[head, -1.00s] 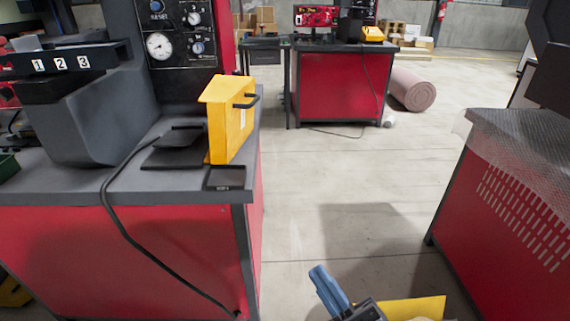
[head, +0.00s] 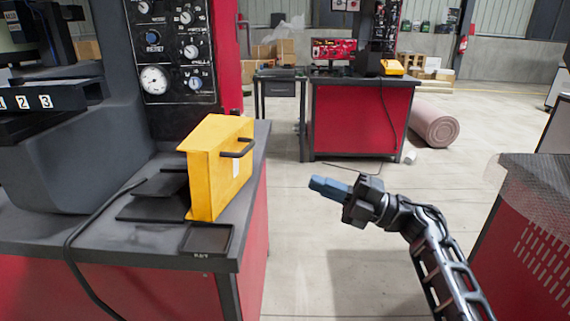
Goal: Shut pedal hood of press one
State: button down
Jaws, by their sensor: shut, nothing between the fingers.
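The yellow pedal hood (head: 222,168) stands raised on the near press bench (head: 150,232), tipped up with its dark handle (head: 238,150) facing right. The black pedal plate (head: 160,187) shows uncovered to the left of the hood. A black cable runs from the pedal across the bench. My gripper (head: 318,185) is shut and empty, with blue fingertips pointing left. It is out over the aisle, to the right of the hood and apart from it.
A small black tray (head: 206,239) lies at the bench's front right corner. The dark press column with gauges (head: 172,60) rises behind the hood. A wrapped grey-topped bench (head: 540,180) is at right. Clear floor lies between.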

jog(key=x, duration=1.3)
jog(key=shift+a, duration=0.35)
jog(key=shift+w+r, duration=0.1)
jog(key=shift+r, duration=0.1)
